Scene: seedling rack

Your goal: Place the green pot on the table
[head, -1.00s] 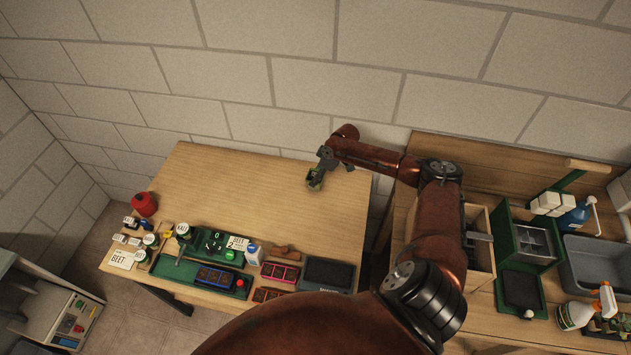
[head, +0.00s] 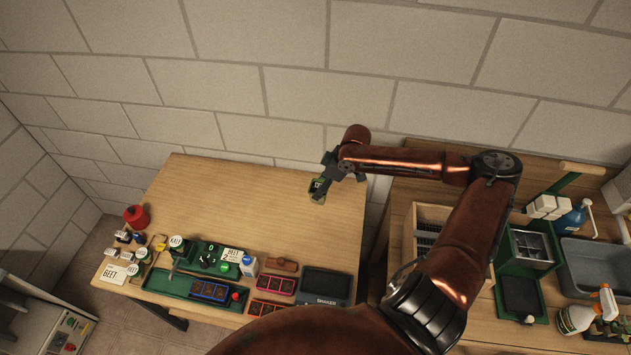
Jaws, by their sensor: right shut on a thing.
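My right gripper (head: 324,180) is shut on the small green pot (head: 317,189) over the back right part of the wooden table (head: 240,206). The pot is partly hidden by the fingers. I cannot tell whether its base touches the table top. My right arm reaches in from the lower right and bends left over the table's right edge. My left gripper is not in the view.
The table's back and middle are clear. A bench (head: 400,205) with bins adjoins on the right.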

